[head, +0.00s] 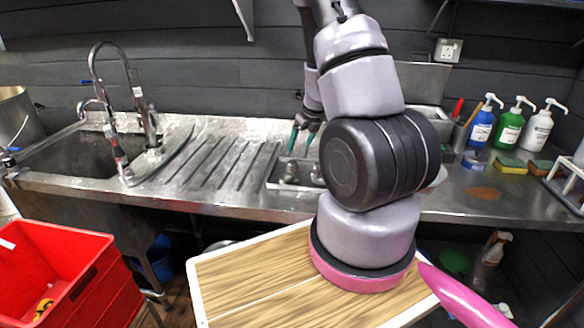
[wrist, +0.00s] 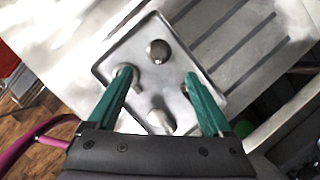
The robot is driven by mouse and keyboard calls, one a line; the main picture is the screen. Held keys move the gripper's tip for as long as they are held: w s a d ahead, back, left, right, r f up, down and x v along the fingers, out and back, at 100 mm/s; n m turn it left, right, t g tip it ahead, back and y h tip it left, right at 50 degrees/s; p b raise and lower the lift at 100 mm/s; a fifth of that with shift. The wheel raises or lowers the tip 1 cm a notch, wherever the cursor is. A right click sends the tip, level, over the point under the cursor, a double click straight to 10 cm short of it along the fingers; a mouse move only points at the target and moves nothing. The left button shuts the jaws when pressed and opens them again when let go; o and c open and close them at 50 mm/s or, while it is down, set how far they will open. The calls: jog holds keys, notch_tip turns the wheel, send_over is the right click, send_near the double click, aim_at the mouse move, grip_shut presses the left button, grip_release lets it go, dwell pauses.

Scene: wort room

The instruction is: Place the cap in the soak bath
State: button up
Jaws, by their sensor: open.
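My gripper (head: 302,144) is open and points down over a shallow steel tray (head: 274,185) on the draining counter. In the wrist view its green fingers (wrist: 159,76) are spread wide with nothing held between them. The tray (wrist: 104,70) holds several small metal fittings. A round, knob-like fitting (wrist: 158,50) lies just beyond the fingertips, and an upright-looking metal piece (wrist: 160,121) lies nearer my palm. Other fittings are partly covered by the fingers. I cannot tell which is the cap. A steel container (head: 428,116) behind my arm may be the soak bath; my arm hides much of it.
A sink (head: 75,155) with a tall tap (head: 118,150) is at left. Blue, green and white pump bottles (head: 510,125), sponges (head: 511,165) and a rack (head: 568,185) stand at right. A red crate (head: 60,275) is at lower left. The ribbed drainer (head: 215,160) is clear.

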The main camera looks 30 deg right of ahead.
aim_at(292, 163)
jog(key=x, duration=0.5)
jog(key=shift+f, duration=0.1)
jog(key=x, duration=0.5)
jog(key=shift+w+a, duration=0.1)
jog(key=shift+w, duration=0.15)
grip_shut()
